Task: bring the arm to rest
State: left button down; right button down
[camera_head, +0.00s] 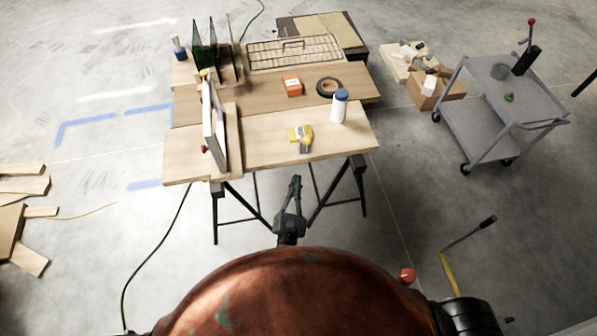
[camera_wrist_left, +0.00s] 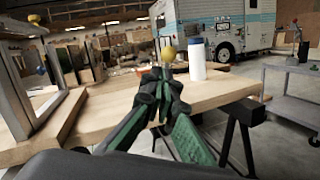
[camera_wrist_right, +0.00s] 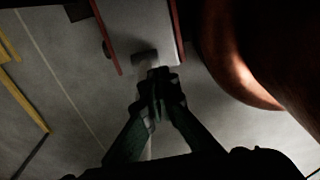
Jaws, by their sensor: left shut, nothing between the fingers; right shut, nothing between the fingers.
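My left gripper (camera_head: 295,183) is in front of the workbench's near edge in the head view, below the middle of the bench. In the left wrist view its fingers (camera_wrist_left: 161,78) are closed together with nothing between them. The workbench top (camera_head: 265,150) lies just beyond them. My right gripper does not show in the head view. In the right wrist view its fingers (camera_wrist_right: 156,76) are closed together and empty, over the grey floor, close to a rounded copper-coloured body part of mine.
On the bench stand a white bottle with blue cap (camera_head: 339,108), a yellow tool (camera_head: 303,137), an orange box (camera_head: 292,87), a black tape roll (camera_head: 328,86) and an upright white-edged frame (camera_head: 212,125). A grey cart (camera_head: 478,125) is at the right. Floor left of the bench is partly clear.

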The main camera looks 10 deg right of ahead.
pick_arm(q)
jog(key=shift+s, duration=0.35)
jog(key=shift+w, duration=0.1)
pick_arm(e)
jog(key=shift+w, duration=0.1)
